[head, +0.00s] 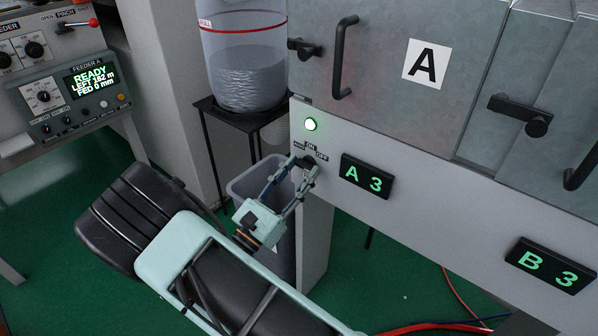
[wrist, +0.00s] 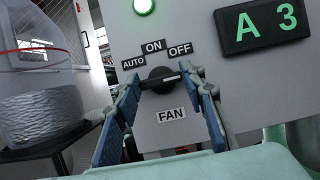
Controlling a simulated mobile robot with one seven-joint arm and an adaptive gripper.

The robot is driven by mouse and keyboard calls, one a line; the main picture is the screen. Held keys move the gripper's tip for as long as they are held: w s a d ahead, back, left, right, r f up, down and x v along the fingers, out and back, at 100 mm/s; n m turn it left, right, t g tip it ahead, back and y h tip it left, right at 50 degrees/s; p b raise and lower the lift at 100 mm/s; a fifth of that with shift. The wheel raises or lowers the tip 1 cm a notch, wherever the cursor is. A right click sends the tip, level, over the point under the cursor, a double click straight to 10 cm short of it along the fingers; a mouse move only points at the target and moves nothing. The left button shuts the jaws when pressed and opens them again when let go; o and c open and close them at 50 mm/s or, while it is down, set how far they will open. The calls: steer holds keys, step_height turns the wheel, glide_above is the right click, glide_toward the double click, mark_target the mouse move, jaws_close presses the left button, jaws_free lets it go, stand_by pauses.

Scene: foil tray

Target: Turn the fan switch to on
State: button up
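The fan switch (wrist: 160,82) is a black rotary knob on a grey panel. In the wrist view, labels AUTO, ON and OFF stand above it and FAN below. Its white mark points to the right, on the OFF side and away from the ON label (wrist: 153,47). My gripper (wrist: 163,84) has its two fingers apart, one on each side of the knob. The tips are very close to it; whether they touch it is unclear. In the head view, my gripper (head: 304,166) reaches the panel, and the knob (head: 307,162) is partly hidden.
A lit green lamp (head: 310,124) sits above the switch, and an A 3 display (head: 367,177) to its right. A grey bin (head: 246,184) stands below, left of the panel. A clear container (head: 247,75) rests on a black stand. Handles (head: 343,58) project from the machine above.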

steer(key=o, duration=0.4)
steer(key=shift+o, duration=0.2)
steer(key=v, duration=1.2)
